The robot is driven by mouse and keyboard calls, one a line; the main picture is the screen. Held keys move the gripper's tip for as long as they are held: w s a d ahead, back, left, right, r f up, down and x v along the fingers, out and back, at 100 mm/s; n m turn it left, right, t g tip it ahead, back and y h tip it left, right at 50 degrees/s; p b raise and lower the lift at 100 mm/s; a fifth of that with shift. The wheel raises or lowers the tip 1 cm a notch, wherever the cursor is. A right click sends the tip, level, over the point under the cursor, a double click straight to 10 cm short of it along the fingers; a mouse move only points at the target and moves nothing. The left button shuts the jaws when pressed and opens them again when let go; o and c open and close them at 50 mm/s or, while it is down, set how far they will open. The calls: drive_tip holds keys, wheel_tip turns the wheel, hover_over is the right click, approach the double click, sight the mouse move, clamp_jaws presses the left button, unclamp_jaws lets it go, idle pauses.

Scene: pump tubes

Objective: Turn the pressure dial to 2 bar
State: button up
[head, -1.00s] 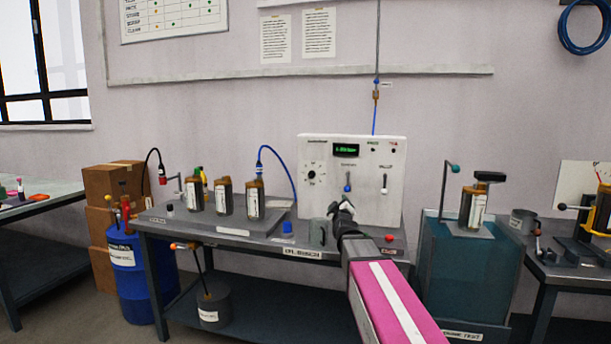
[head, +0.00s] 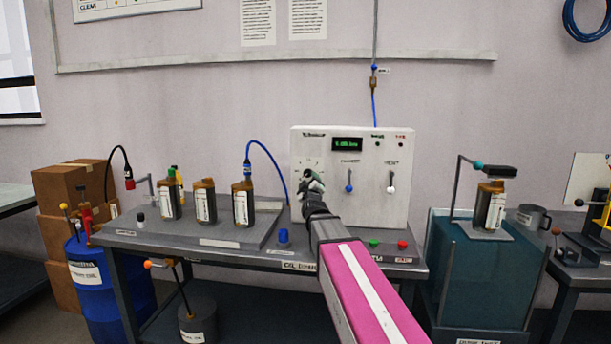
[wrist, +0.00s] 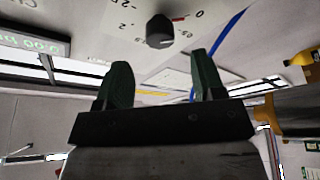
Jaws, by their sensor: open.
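The pressure dial is a small black knob (wrist: 160,32) on the white control panel (head: 400,155). In the wrist view it sits beyond and between my fingertips, with a red mark by the 0 and other scale figures around it. My gripper (head: 312,180) covers the knob in the head view, at the panel's left side. In the wrist view my gripper (wrist: 155,75) has its two green fingers apart and nothing between them. The green display (head: 347,144) is lit, its reading too small to read surely.
Two toggle levers, blue (head: 349,188) and white (head: 391,188), stick out right of my gripper. A blue hose (head: 275,158) arcs on the left to the brown canisters (head: 243,203). Red (head: 402,245) and green (head: 373,243) buttons sit on the bench front.

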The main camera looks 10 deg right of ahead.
sight(308, 174)
drive_tip(key=x, duration=0.6)
drive_tip(key=shift+w, duration=0.15)
drive_tip(key=c, duration=0.9)
